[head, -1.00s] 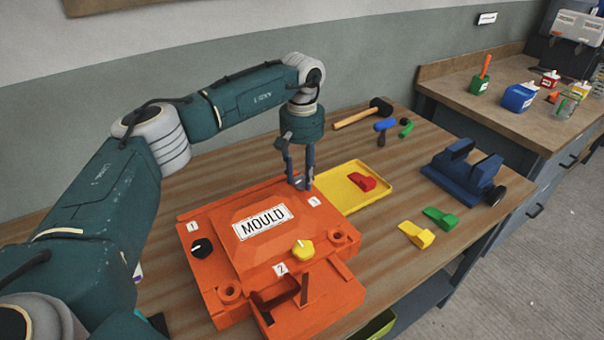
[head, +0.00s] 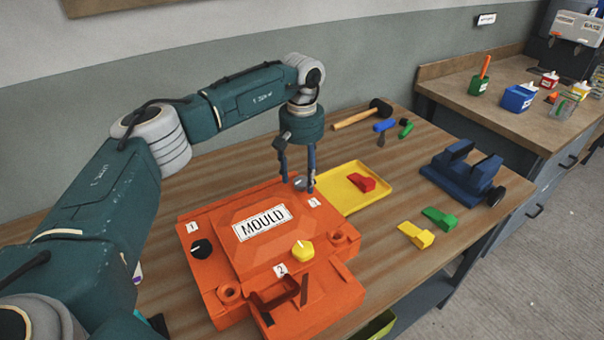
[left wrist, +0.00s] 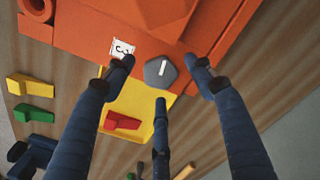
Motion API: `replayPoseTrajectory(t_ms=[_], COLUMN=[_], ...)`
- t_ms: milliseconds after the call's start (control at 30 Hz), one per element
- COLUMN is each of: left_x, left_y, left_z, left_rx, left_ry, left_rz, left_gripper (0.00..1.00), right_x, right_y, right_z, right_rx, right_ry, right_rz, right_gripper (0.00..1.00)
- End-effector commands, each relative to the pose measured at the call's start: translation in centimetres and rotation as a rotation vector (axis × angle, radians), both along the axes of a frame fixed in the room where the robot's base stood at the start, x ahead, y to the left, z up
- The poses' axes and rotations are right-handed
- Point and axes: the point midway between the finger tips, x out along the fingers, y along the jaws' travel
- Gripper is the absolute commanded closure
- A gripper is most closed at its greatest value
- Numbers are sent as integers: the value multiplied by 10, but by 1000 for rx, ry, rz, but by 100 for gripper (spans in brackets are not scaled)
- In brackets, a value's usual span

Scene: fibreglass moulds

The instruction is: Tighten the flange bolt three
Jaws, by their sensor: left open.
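Flange bolt three is a grey hexagonal head (head: 301,184) with a white line, at the back corner of the orange mould (head: 205,290), beside a label marked 3 (head: 314,203). It shows clearly in the left wrist view (left wrist: 160,72), its white line running roughly up and down the picture. My left gripper (head: 298,182) is open, its fingers pointing down around the grey bolt; in the left wrist view (left wrist: 160,85) they stand apart from its sides. A black bolt (head: 201,248) sits by label 1 and a yellow bolt (head: 303,251) by label 2. My right gripper is out of view.
A yellow tray (head: 345,203) holding a red piece (head: 362,183) lies just beyond the mould. A mallet (head: 365,114), blue vise (head: 462,175), green block (head: 440,218) and yellow block (head: 416,235) are on the bench. Bare wood lies right of the mould.

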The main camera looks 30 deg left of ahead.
Motion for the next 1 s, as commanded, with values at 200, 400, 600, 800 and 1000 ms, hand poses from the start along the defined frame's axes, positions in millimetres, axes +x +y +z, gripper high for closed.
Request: replayPoseTrajectory(t_ms=[200,400,600,800,1000], left_x=[1,1,0,0,0], left_y=[0,0,-1,0,0], left_z=[20,63,100,118,121], left_rx=[0,0,0,0,0], left_ry=[-3,-4,-2,-1,-1], left_rz=[0,0,0,1,0], left_gripper=[45,45,45,45,45], right_x=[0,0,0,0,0], right_y=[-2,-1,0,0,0], right_z=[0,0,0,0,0], right_rx=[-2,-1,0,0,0], right_ry=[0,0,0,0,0], right_rz=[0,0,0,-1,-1], right_gripper=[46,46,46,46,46])
